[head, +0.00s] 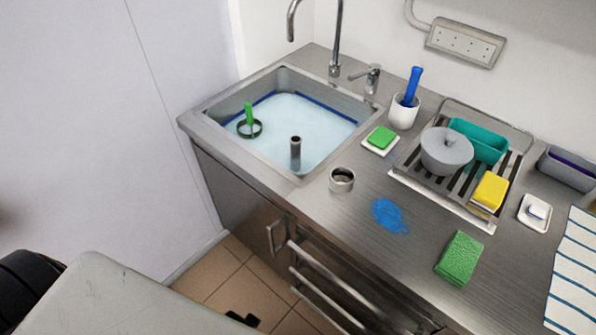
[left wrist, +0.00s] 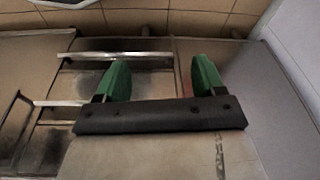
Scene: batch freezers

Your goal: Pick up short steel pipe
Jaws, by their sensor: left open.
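A short, wide steel pipe piece (head: 342,180) stands upright on the steel counter (head: 330,215), just right of the sink's front right corner. A narrower steel pipe (head: 295,153) stands upright in the sink (head: 188,119), its lower end in the water. I cannot tell from looks alone which one is the short steel pipe. My left gripper (left wrist: 161,80) is open and empty in the left wrist view, its two green fingers apart. No pipe shows in that view, and the gripper is apart from both. My right gripper is not in view.
A green block on a white dish (head: 367,148), a white cup (head: 403,112) and a drying rack (head: 432,205) with a grey pot (head: 447,150) stand behind. A blue spill (head: 388,216) and green sponge (head: 460,257) lie to the right. The tap (head: 336,40) rises behind the sink.

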